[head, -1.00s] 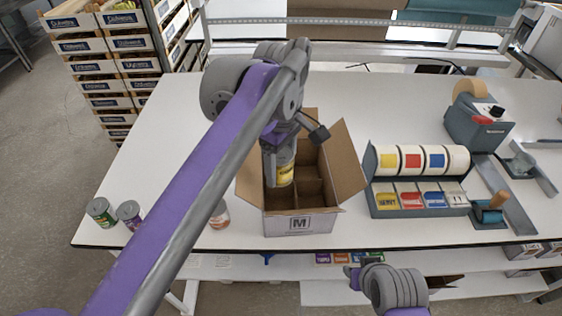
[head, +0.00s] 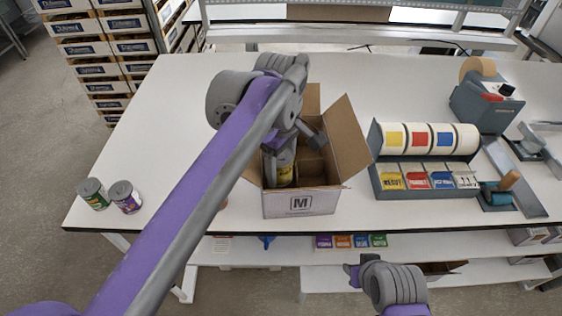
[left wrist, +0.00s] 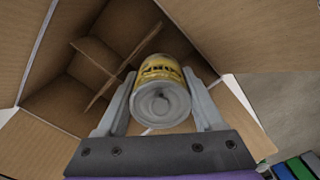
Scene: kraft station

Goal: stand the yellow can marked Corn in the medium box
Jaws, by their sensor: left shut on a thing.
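The medium box (head: 300,203), brown cardboard with an M label and open flaps, stands near the table's front edge. It also shows in the left wrist view (left wrist: 40,130), with cardboard dividers inside. My left gripper (left wrist: 160,95) is shut on the yellow Corn can (left wrist: 158,72), one finger on each side. In the head view the can (head: 284,174) is upright at the box's front left compartment, its lower part hidden by the front wall. I cannot tell whether it touches the bottom. My right gripper (head: 353,272) is in front of the table, its fingers unclear.
Two cans, one green (head: 93,193) and one purple (head: 125,196), stand at the table's left front corner. A label holder (head: 425,180) is right of the box, with a tape dispenser (head: 485,105) behind it. The table behind the box is clear.

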